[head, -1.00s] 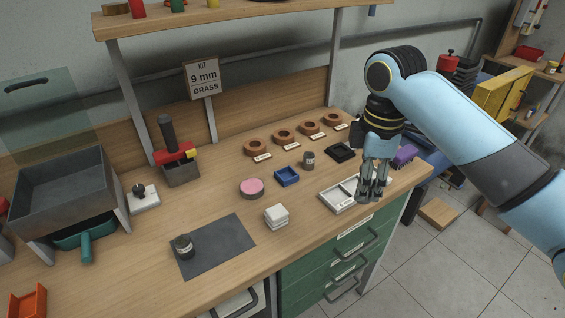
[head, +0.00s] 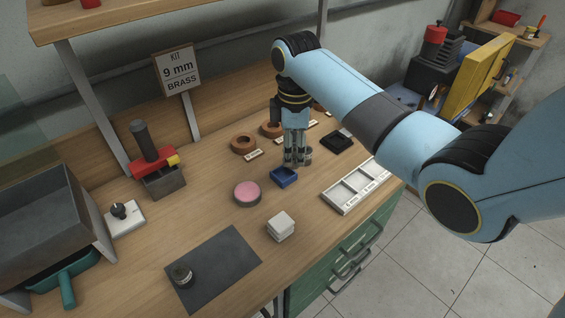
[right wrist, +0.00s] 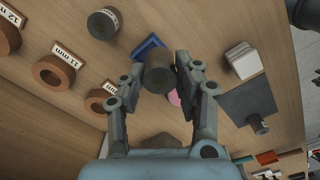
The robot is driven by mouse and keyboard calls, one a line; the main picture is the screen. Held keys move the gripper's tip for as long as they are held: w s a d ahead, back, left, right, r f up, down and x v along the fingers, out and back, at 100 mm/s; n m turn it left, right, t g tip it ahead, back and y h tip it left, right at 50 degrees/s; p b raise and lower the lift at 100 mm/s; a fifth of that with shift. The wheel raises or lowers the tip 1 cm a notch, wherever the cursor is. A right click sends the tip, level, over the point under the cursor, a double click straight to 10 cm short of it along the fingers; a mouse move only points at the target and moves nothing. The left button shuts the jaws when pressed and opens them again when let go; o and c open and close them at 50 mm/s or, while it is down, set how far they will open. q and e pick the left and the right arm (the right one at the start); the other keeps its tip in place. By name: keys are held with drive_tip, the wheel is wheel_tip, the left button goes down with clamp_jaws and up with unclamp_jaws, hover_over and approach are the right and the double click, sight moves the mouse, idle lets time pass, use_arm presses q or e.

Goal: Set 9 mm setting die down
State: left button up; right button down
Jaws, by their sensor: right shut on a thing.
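My right gripper (head: 296,163) is shut on a dark grey cylinder (right wrist: 160,75), apparently the setting die; no size mark on it is readable. In the right wrist view its fingertips (right wrist: 160,72) press on both sides of it. In the head view the gripper points down just behind the small blue tray (head: 284,177), and its fingers mostly hide the cylinder. I cannot tell whether the cylinder touches the bench. A second grey cylinder (right wrist: 103,22) stands close by. Brown rings (head: 244,143) with size labels stand in a row behind. My left gripper is not in view.
A pink round pad (head: 247,194), stacked white blocks (head: 281,227) and a dark mat (head: 231,258) with a small jar lie in front. A pale compartment tray (head: 342,198) and a black tray (head: 338,142) are at right. A red-topped press (head: 151,162) stands at left.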

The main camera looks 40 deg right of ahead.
drive_tip(key=shift+w+a+f, duration=0.3)
drive_tip(key=shift+w+f, duration=0.2)
drive_tip(key=shift+w, duration=0.35)
drive_tip(key=shift+w+a+f, duration=0.1)
drive_tip(key=shift+w+f, duration=0.1)
drive_tip(key=shift+w, duration=0.1)
wheel_tip(320, 180, down, 4)
drive_tip(key=shift+a+r, duration=0.1)
drive_tip(key=shift+f, duration=0.3)
drive_tip(key=c, duration=0.9)
unclamp_jaws()
drive_tip(key=shift+c, duration=0.2)
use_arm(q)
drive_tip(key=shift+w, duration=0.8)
